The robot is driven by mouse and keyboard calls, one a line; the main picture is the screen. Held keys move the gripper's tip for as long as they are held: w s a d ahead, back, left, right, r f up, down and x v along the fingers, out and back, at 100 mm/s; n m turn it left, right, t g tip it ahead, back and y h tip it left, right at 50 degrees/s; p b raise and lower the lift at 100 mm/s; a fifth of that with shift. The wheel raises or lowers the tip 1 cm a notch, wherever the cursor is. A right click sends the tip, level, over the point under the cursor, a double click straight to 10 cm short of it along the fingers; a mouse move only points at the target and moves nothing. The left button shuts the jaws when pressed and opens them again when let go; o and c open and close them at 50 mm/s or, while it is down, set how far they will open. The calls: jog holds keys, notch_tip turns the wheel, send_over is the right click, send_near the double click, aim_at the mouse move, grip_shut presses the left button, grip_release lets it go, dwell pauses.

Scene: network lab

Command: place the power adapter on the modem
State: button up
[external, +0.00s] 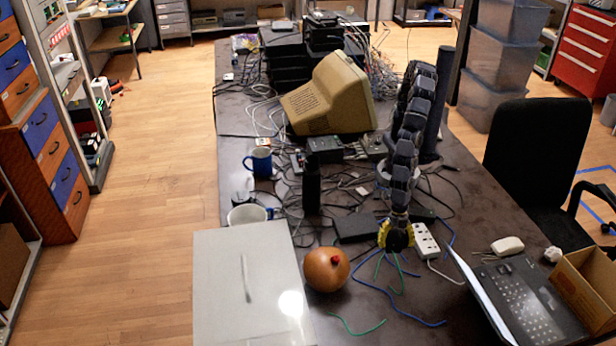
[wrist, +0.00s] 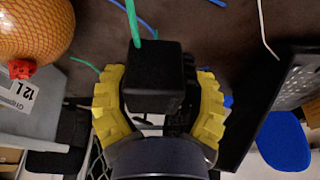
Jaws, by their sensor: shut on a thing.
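My gripper (external: 396,238) hangs at the near middle of the table, its yellow fingers pointing down. In the wrist view, the yellow fingers (wrist: 160,100) are closed on the sides of a black block-shaped power adapter (wrist: 152,75). A green wire shows at its upper edge in that view. In the external view the adapter is mostly hidden by my gripper. I cannot tell for sure which box is the modem; a flat black box (external: 355,228) lies just left of my gripper and a dark box (external: 325,149) lies farther back.
A white power strip (external: 427,240) lies right of my gripper. An orange ball-like object (external: 326,270) sits front left, beside a grey panel (external: 230,295). A black bottle-like cylinder (external: 312,185), blue mug (external: 261,162), monitor (external: 330,95), laptop (external: 525,300) and loose cables crowd the table.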

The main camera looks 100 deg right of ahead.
jog(key=shift+s+d+r, duration=0.1)
jog(key=shift+d+r, duration=0.05)
jog(key=shift+d, duration=0.15)
jog(key=w+d+f+n+g, duration=0.1)
jog(key=w+d+n, duration=0.3)
jog(key=d, duration=0.5)
jog(key=n+g+h, duration=0.1)
jog(key=n+g, duration=0.1)
jog(key=n, duration=0.5)
send_over(361, 226)
jog(key=f, duration=0.1)
jog(key=shift+w+d+f, duration=0.1)
jog(key=shift+f, duration=1.2)
jog(key=shift+w+d+f, duration=0.1)
jog(key=shift+w+f, duration=0.05)
jog(key=shift+f, duration=1.1)
jog(key=shift+w+d+f, duration=0.1)
jog(key=shift+f, duration=1.2)
jog(key=o, duration=1.2)
jog(key=shift+f, duration=0.15)
